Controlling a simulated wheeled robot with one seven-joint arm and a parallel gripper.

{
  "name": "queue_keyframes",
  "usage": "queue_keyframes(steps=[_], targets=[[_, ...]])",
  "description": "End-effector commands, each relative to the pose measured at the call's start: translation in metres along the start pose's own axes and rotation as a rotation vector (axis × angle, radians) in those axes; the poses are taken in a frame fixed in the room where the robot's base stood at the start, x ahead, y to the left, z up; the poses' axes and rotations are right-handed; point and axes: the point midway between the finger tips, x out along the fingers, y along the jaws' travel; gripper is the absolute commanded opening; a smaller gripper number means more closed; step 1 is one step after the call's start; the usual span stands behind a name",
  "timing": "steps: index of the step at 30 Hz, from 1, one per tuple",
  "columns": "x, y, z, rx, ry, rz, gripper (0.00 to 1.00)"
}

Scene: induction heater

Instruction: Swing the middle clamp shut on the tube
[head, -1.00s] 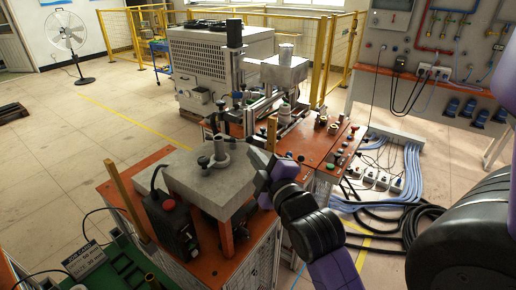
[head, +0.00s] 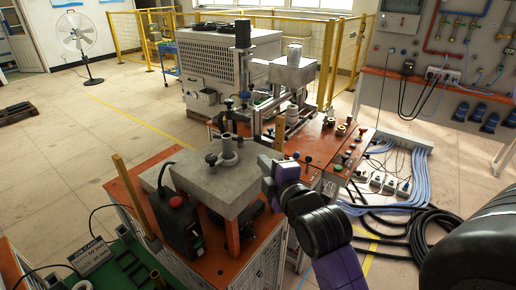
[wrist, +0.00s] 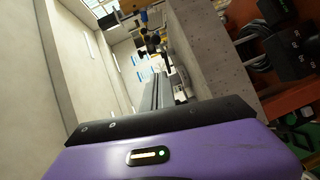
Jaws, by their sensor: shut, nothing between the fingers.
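A short upright grey tube (head: 228,147) stands on a flange on top of the grey block (head: 205,182), with black-knobbed clamp parts (head: 211,159) close around it. I cannot tell which is the middle clamp or how far it is swung. My gripper (head: 268,168) is at the right edge of the block, to the right of the tube and apart from it. It is shut and empty. In the wrist view the shut fingers (wrist: 162,90) point along the block's side, and small dark knobs (wrist: 150,40) show beyond them.
An orange-topped bench (head: 325,150) with buttons and a metal fixture stands behind. A black box with a red button (head: 175,202) and an upright wooden post (head: 130,190) are at the block's left. Cables (head: 400,220) lie on the floor at right.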

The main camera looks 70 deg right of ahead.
Motion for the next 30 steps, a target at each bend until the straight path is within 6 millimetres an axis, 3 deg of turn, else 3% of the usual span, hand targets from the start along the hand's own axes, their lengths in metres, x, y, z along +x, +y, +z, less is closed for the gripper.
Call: queue_keyframes(steps=[11, 18, 24, 30], targets=[[0.043, -0.001, 0.0, 0.0, 0.001, 0.004, 0.0], [0.089, 0.003, 0.0, 0.0, 0.0, 0.0, 0.0], [0.108, 0.001, 0.02, 0.0, -0.001, -0.002, 0.0], [0.116, 0.0, 0.028, -0.001, 0.001, 0.0, 0.0]])
